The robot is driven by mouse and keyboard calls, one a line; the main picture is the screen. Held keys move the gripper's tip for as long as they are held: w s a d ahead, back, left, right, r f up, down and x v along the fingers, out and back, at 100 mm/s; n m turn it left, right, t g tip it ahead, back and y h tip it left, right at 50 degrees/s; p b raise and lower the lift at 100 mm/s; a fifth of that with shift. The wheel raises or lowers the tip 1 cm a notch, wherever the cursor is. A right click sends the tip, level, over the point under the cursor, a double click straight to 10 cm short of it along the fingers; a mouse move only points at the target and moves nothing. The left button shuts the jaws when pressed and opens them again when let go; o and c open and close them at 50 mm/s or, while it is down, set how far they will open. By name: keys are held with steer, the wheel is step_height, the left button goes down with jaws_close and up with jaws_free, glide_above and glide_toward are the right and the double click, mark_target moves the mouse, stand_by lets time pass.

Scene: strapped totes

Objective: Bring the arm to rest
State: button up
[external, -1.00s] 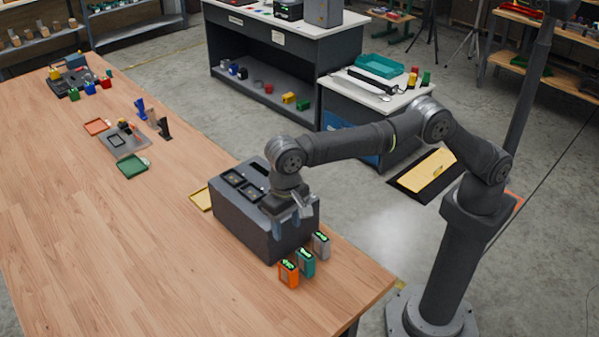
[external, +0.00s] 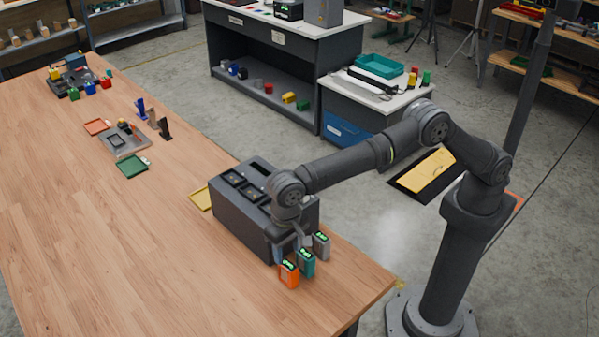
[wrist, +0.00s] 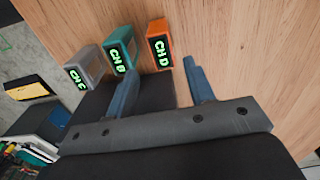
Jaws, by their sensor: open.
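My gripper (external: 291,243) hangs at the right front side of a dark grey box-shaped station (external: 240,222), close behind three small labelled blocks. In the wrist view the two blue fingers of my gripper (wrist: 160,72) are spread apart with nothing between them. The blocks are a grey one marked CH C (wrist: 85,68), a teal one marked CH B (wrist: 120,50) and an orange one marked CH D (wrist: 160,47). They stand in a row on the wooden table. The exact gap between fingers and blocks is hard to judge.
The wooden table (external: 120,235) is mostly clear at the left. A yellow tray (external: 201,199) lies behind the station. Farther back are a green tray (external: 132,166) and an orange tray (external: 97,127). A white-topped cabinet (external: 375,105) stands across the floor.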

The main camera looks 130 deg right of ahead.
mark_target(288, 265)
steer(key=f, duration=0.7)
steer(key=shift+w+a+f, duration=0.2)
steer(key=shift+a+f, duration=0.05)
steer(key=shift+f, duration=0.15)
steer(key=shift+r, duration=0.1)
steer(key=shift+r, duration=0.1)
step_height(288, 265, up, 17)
step_height(288, 265, down, 18)
step_height(288, 265, up, 11)
steer(key=shift+f, duration=0.1)
step_height(288, 265, down, 11)
steer(key=shift+r, duration=0.1)
steer(key=r, duration=1)
steer(key=shift+s+d, duration=0.2)
steer(key=shift+d, duration=0.05)
